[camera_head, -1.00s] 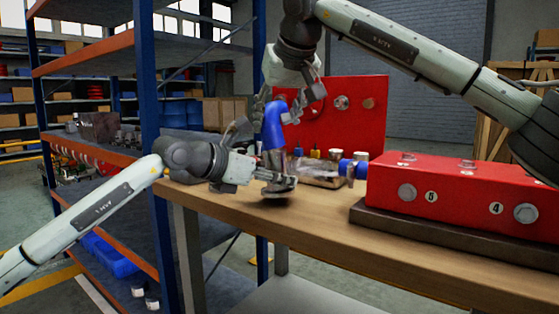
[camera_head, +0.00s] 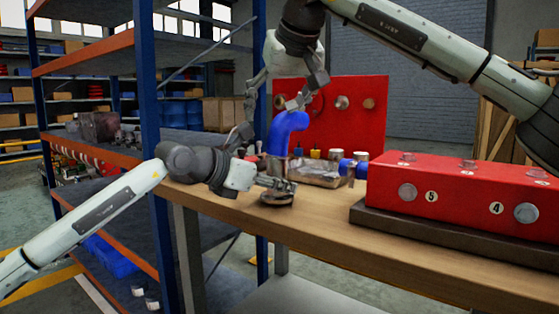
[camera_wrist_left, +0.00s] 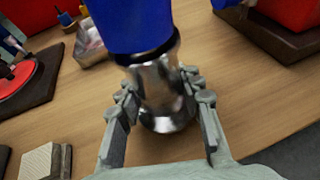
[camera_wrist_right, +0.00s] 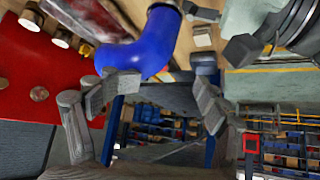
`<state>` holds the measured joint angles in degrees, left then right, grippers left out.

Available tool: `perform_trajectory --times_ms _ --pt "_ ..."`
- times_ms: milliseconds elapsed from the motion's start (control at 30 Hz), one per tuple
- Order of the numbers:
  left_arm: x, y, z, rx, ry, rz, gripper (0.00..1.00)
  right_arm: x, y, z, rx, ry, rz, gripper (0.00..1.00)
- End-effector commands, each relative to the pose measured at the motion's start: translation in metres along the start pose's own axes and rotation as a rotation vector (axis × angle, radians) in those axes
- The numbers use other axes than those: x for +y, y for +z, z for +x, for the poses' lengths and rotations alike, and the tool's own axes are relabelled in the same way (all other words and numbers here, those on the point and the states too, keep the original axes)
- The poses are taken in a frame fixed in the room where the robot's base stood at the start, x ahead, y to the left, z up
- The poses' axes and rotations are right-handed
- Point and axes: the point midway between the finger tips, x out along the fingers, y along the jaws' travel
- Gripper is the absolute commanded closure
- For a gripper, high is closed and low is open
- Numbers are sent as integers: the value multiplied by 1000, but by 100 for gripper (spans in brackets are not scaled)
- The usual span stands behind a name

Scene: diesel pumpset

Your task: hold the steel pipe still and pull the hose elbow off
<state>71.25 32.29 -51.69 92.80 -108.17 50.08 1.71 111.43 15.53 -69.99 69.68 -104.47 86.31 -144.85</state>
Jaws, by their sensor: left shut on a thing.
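The blue hose elbow (camera_head: 284,132) stands on the upright steel pipe (camera_wrist_left: 158,88), its upper end bent to the right in the head view. In the left wrist view, the elbow's blue lower end (camera_wrist_left: 130,25) sits at the pipe's top by a dark band. My left gripper (camera_head: 279,190) is shut on the pipe, with a finger on each side in the left wrist view (camera_wrist_left: 160,92). My right gripper (camera_head: 267,118) is open above the elbow, fingers spread wide. The right wrist view shows the elbow (camera_wrist_right: 148,48) just beyond its fingers (camera_wrist_right: 158,98).
A red block with numbered ports (camera_head: 460,195) stands on a dark base on the bench's right. A red upright panel (camera_head: 350,110) and a tray of small parts (camera_head: 320,176) are behind. Blue-and-orange shelving (camera_head: 150,120) stands left. The bench front (camera_head: 330,215) is clear.

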Motion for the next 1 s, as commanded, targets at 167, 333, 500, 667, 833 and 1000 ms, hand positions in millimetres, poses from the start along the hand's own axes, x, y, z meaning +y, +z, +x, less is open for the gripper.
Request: perform_trajectory --times_ms 167,333,500,667,833,1000 --pt "0 2 0 -3 0 1 100 1 -2 -41 7 1 1 27" --pt "0 1 0 -2 0 1 100 1 -2 -76 8 1 2 27" --pt "0 1 0 -2 0 1 100 1 -2 -98 7 1 1 27" --pt "0 1 0 -2 0 1 100 1 -1 -105 5 0 2 27" --pt "0 1 0 -2 0 1 100 1 -1 -106 5 0 2 27" --pt "0 1 0 -2 0 1 100 3 2 -99 3 0 22 40"
